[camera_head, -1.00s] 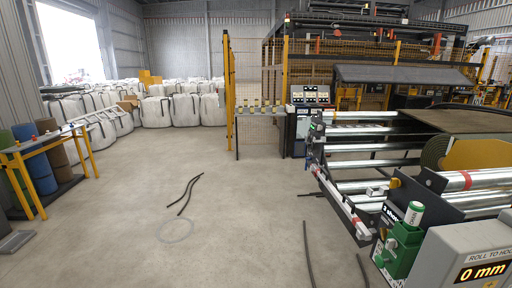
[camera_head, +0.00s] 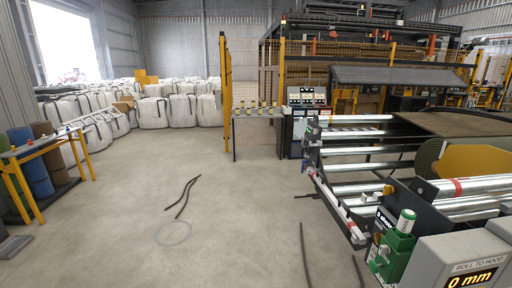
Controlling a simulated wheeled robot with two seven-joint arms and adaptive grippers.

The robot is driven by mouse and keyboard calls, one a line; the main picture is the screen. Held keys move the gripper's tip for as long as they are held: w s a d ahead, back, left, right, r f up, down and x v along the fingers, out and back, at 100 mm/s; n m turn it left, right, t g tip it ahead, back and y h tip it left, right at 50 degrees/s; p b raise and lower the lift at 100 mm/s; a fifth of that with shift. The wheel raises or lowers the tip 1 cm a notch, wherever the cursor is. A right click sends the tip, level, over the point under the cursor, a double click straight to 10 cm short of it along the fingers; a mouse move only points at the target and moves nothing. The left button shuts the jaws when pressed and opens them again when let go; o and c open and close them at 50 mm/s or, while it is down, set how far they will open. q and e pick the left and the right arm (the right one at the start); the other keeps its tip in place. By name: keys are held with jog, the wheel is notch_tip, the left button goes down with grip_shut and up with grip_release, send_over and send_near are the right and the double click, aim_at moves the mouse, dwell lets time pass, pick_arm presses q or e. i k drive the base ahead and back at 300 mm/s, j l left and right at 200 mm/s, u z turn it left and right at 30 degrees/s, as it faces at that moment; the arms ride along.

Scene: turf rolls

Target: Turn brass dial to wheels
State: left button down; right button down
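No brass dial can be made out in the head view. A control panel with lit screens (camera_head: 307,97) stands at the back, left of the roller machine. A grey box labelled "ROLL TO HOOD" (camera_head: 462,262) reads "0 mm" at the lower right. Beside it is a green unit (camera_head: 391,252) with a white and green cylinder (camera_head: 406,221) on top. Neither of my grippers shows in this view.
The roller machine (camera_head: 362,151) with a turf roll (camera_head: 470,160) fills the right side. A yellow-legged table (camera_head: 40,149) stands at left. Dark strips (camera_head: 183,197) and a pale ring (camera_head: 173,233) lie on the open concrete floor. White bulk bags (camera_head: 153,112) line the back.

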aim_at(378, 236)
jog(key=i+j+z, duration=0.15)
jog(key=j+z, duration=0.3)
jog(key=i+j+z, duration=0.15)
jog(key=z, duration=0.35)
jog(key=j+z, duration=0.9)
